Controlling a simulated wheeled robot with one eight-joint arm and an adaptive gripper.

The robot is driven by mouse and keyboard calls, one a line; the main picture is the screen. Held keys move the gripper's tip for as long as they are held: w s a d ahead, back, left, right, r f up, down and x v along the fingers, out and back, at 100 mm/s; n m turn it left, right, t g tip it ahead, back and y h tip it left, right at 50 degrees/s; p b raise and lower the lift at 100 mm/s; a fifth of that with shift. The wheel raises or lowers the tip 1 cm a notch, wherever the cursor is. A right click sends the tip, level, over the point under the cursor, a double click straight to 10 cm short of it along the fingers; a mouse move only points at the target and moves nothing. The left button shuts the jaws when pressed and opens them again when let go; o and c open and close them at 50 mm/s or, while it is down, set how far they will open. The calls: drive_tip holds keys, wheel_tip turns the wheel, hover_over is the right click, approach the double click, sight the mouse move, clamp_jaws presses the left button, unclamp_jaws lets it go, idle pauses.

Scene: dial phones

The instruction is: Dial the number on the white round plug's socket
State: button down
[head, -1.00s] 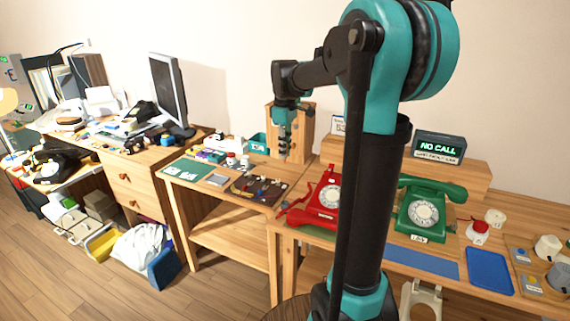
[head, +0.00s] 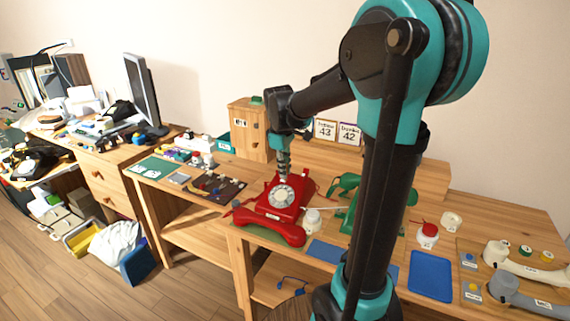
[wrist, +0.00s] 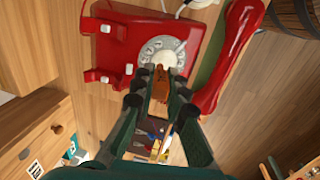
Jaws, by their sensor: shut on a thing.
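The red phone (head: 283,205) stands on the desk, its white rotary dial (head: 281,196) facing up. Its red handset (head: 268,229) lies off the cradle in front of it; in the wrist view the handset (wrist: 228,55) is beside the body. My gripper (head: 284,178) is right over the dial. In the wrist view my gripper (wrist: 160,80) is shut on a small brown piece (wrist: 160,83) at the dial's edge (wrist: 163,52); whether it touches the dial is unclear. The green phone (head: 345,188) is mostly hidden behind my arm. I cannot make out a white round plug's socket.
A white jar (head: 312,221) is right of the red phone. A blue tray (head: 430,277) and a white handset (head: 520,262) lie to the right. A wooden box (head: 247,133) stands behind.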

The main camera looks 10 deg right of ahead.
drive_tip(key=shift+w+d+f, duration=0.2)
drive_tip(key=shift+w+f, duration=0.05)
drive_tip(key=shift+f, duration=0.45)
drive_tip(key=shift+w+d+f, duration=0.25)
drive_tip(key=shift+w+f, duration=0.05)
drive_tip(key=shift+f, duration=0.45)
drive_tip(key=shift+w+d+f, duration=0.2)
drive_tip(key=shift+w+f, duration=0.05)
drive_tip(key=shift+f, duration=0.45)
drive_tip(key=shift+f, duration=0.1)
drive_tip(key=shift+w+f, duration=0.15)
drive_tip(key=shift+f, duration=0.05)
drive_tip(key=shift+w+d+f, duration=0.1)
drive_tip(key=shift+d+f, duration=0.05)
drive_tip(key=shift+f, duration=0.35)
drive_tip(key=shift+s+d+f, duration=0.15)
drive_tip(key=shift+s+d, duration=0.05)
drive_tip(key=shift+s, duration=0.35)
